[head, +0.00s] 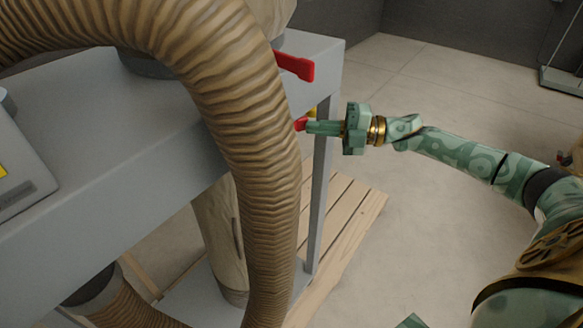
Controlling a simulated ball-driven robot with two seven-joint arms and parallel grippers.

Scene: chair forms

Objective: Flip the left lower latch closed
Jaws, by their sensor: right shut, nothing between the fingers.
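A small red lower latch (300,124) shows at the right edge of the brown ribbed hose, which hides most of it. A larger red latch (295,66) sticks out to the right above it, near the corner of the grey machine. My right gripper (309,127) comes in from the right, shut and empty. Its fingertips are right at the lower latch; I cannot tell whether they touch it. My left gripper is out of view.
A thick ribbed hose (240,120) arches across the front of the grey machine table (120,180). A wooden pallet (345,215) lies on the floor below. The tiled floor (420,230) to the right is open.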

